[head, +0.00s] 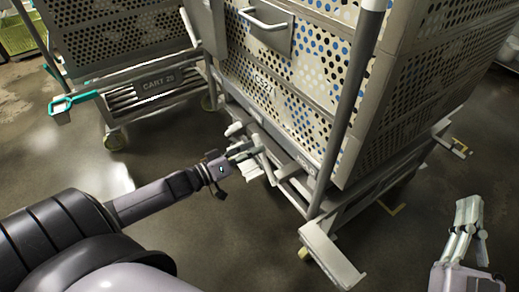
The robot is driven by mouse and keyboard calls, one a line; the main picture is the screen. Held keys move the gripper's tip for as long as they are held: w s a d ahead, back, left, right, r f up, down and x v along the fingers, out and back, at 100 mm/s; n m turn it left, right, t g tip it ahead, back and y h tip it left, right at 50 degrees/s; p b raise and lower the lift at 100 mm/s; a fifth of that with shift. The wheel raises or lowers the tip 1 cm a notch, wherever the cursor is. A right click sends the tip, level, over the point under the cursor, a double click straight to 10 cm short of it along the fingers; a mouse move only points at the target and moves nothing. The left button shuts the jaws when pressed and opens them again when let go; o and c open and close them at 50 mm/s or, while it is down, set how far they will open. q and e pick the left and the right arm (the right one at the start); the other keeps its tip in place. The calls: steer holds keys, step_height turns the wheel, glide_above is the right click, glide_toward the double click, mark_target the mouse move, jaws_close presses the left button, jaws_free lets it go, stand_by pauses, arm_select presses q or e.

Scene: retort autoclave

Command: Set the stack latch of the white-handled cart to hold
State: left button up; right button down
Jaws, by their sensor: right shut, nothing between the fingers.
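The cart with white parts stands at centre right; its grey base frame (291,192) carries stacked perforated baskets (290,75). Short white handle-like pieces (236,129) stick out low on its near left corner. I cannot tell which of them is the stack latch, or its setting. My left gripper (243,151) is at these pieces, its fingertips close to or touching them. Its fingers are small and partly blend with the frame, so its opening is unclear. My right gripper (469,212) is shut and empty at the lower right, above the floor and apart from the cart.
A second cart, marked CART 29 (157,84), stands at the upper left with a teal handle (75,102). A grey upright post (346,110) and a white foot plate (331,256) stand at the near cart's front corner.

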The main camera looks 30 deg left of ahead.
arm_select(q)
steer(key=shift+b+x, duration=0.3)
steer(key=shift+x, duration=1.05)
arm_select(e)
steer(key=r, duration=0.1)
steer(key=s+r+t, duration=0.1)
steer(key=r+t, duration=0.1)
steer(key=shift+s+r+y, duration=0.15)
steer(key=shift+s+y, duration=0.15)
steer(key=shift+s, duration=0.1)
arm_select(q)
jaws_close()
